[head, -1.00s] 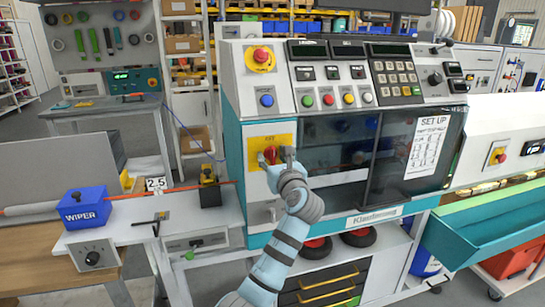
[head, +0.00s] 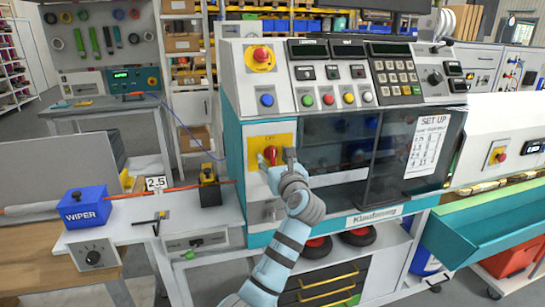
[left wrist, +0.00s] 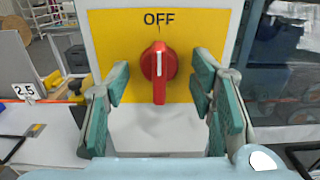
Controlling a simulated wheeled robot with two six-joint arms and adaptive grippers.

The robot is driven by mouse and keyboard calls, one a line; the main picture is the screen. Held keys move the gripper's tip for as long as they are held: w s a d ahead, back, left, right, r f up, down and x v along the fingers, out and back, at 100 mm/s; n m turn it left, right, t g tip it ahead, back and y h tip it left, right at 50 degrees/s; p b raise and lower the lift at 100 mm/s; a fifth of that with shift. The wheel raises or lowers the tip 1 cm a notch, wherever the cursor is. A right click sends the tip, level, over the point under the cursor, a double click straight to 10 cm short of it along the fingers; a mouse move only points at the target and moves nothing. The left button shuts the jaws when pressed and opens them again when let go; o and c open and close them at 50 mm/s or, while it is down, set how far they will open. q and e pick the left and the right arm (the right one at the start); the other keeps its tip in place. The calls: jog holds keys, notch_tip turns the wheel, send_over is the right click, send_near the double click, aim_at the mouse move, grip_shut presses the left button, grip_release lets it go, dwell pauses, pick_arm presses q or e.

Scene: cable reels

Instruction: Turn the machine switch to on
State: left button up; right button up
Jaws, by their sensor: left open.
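The machine switch is a red rotary knob (head: 270,153) on a yellow plate (head: 286,140) on the front of the teal and white machine. In the left wrist view the red knob (left wrist: 158,68) stands upright, its white mark pointing up at the word OFF on the yellow plate (left wrist: 120,30). My left gripper (head: 275,158) is open in front of the switch. In the left wrist view its teal fingers (left wrist: 160,85) stand on either side of the knob, with a gap on both sides. My right gripper is not in view.
Above the switch is a red emergency button (head: 261,56) on a yellow disc, with coloured push buttons (head: 328,100) beside it. A dark glass window (head: 335,150) lies right of the switch. A blue wiper box (head: 84,206) stands on the bench at left.

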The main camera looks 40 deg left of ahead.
pick_arm(q)
jog(key=p+v, duration=0.5)
jog(key=v, duration=0.2)
jog(key=shift+s+d, duration=0.25)
jog(key=shift+r, duration=0.1)
